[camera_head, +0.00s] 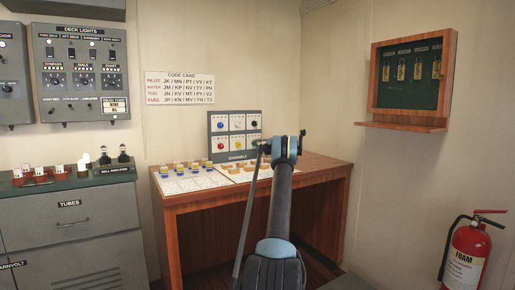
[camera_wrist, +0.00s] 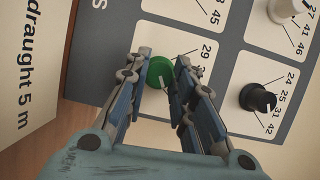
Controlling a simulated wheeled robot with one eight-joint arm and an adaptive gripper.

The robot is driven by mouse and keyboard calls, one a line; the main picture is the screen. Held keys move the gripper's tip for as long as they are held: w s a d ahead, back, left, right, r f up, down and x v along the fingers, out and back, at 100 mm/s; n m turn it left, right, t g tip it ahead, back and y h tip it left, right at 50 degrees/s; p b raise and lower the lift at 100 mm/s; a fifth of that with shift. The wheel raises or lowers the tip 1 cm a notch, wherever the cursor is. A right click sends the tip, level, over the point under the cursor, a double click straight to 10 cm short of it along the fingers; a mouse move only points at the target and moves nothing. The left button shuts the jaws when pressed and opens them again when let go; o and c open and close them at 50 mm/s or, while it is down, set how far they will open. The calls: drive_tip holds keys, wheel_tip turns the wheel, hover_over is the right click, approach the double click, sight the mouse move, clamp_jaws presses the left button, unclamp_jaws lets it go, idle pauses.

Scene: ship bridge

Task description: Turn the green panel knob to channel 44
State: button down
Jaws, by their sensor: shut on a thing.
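The green knob (camera_wrist: 158,72) sits on a white square of the grey panel (camera_wrist: 150,35), between my gripper's fingers in the wrist view. My gripper (camera_wrist: 165,75) is shut on it. A short pale pointer mark shows on the knob, but the channel it points to cannot be read clearly. The number 29 and part of another number show beside the knob; the fingers hide the rest of its scale. In the head view the panel (camera_head: 211,130) stands at the back of the wooden desk, and my gripper (camera_head: 263,145) reaches its lower right side, hiding the green knob.
A black knob (camera_wrist: 257,98) and a white knob (camera_wrist: 285,10) sit close by on the panel. Cards with small pieces lie on the desk (camera_head: 315,165) before it. A code card (camera_head: 180,89) hangs on the wall. A key cabinet (camera_head: 412,75) is at right.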

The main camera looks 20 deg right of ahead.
drive_tip(key=shift+d+f, duration=0.1)
drive_tip(key=shift+d, duration=0.15)
drive_tip(key=c, duration=1.4)
unclamp_jaws()
drive_tip(key=shift+f, duration=0.1)
drive_tip(key=shift+o, duration=0.2)
drive_tip(key=shift+a, duration=0.1)
drive_tip(key=v, duration=1.2)
